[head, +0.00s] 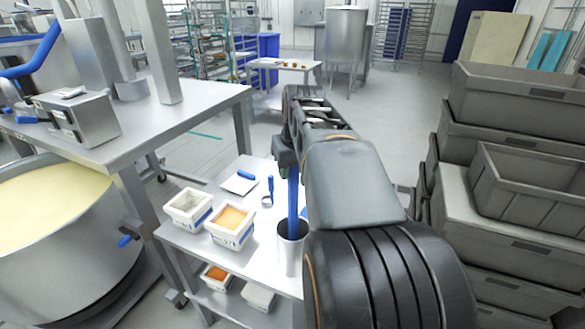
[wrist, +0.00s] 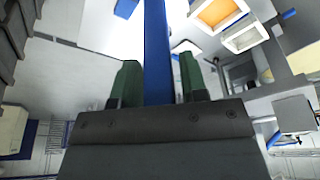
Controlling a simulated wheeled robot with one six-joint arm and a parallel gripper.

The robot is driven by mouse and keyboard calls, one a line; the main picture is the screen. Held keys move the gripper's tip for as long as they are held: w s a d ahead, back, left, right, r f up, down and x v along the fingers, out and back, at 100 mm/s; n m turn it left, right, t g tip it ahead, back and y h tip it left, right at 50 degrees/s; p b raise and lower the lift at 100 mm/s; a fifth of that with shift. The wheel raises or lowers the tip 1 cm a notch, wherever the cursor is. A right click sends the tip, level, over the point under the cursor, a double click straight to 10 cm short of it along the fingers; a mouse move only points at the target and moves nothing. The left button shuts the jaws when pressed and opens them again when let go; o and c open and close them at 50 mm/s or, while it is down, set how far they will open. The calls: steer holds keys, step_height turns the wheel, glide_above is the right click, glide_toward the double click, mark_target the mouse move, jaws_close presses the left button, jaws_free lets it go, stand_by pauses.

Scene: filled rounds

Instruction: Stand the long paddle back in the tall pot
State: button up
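The long paddle (head: 293,202) is blue and upright in the head view. Its lower end goes down into the mouth of the tall pot (head: 290,256), a grey metal cylinder on the small steel table. How deep it reaches is hidden by the pot wall. My gripper (head: 290,168) is above the pot at the paddle's upper part. In the wrist view the blue paddle (wrist: 157,50) runs between the two green fingers of my gripper (wrist: 158,80), which appear closed around it. My arm hides part of the table to the right of the pot.
White tubs (head: 188,207), one with orange contents (head: 232,219), stand left of the pot. Grey crates (head: 510,190) are stacked at right. A large vat (head: 60,235) stands at left.

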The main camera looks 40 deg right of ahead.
steer(key=shift+o, duration=1.3)
steer(key=p+v, duration=0.1)
steer(key=v, duration=1.2)
steer(key=shift+r, duration=0.4)
steer(key=shift+s+a, duration=0.1)
